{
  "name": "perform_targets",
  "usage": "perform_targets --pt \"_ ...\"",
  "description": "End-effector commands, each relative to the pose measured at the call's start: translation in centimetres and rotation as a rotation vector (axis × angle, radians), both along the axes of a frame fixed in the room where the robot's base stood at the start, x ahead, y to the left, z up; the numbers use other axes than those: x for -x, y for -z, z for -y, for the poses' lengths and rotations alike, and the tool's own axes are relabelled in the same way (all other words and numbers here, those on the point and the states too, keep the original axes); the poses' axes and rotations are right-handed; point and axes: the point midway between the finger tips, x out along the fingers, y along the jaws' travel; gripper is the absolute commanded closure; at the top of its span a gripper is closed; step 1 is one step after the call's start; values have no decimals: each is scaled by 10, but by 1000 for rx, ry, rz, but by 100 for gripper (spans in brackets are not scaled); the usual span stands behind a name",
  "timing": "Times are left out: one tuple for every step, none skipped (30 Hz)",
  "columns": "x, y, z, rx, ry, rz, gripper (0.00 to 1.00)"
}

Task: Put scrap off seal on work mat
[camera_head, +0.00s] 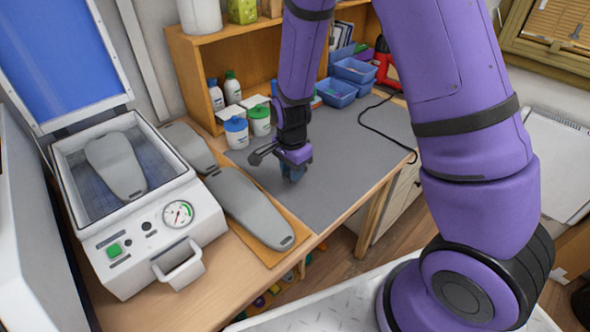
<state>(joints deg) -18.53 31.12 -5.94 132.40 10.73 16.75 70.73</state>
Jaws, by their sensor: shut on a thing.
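My gripper (293,172) points down over the right part of the bench, low above the grey work mat (340,165). It is shut on a small dark bluish thing, seemingly the scrap, mostly hidden by the fingers. I cannot tell whether it touches the mat. The forming press (150,235) stands open at the left, its lid with a blue sheet (60,50) raised. A grey insole form (117,165) lies in its chamber. The seal around the chamber rim (165,135) shows no scrap on it that I can make out.
Two more grey insole forms (250,205) lie on a wooden board between press and mat. Lidded jars (236,132), white bottles and blue bins (336,92) stand along the back. A black cable (375,128) crosses the mat's right side. Most of the mat is clear.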

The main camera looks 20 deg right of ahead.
Motion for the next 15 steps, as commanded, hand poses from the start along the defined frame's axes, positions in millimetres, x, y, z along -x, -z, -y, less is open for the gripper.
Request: perform_targets --pt "-10 1 7 0 4 1 93" --pt "-14 2 10 0 4 1 93" --pt "-20 2 13 0 3 1 93" --pt "-23 3 15 0 2 1 93" --pt "-26 3 17 0 2 0 93" --pt "-29 3 19 0 1 0 93" --pt "-31 3 20 0 0 0 93" --pt "-32 3 21 0 0 0 93" --pt "-33 4 21 0 0 0 93" --pt "-34 4 22 0 0 0 93" --pt "-34 6 22 0 0 0 93" --pt "-34 8 22 0 0 -1 93" --pt "-33 11 22 1 0 -2 93" --pt "-33 14 22 1 0 -2 93" --pt "-33 19 22 0 0 -2 93"
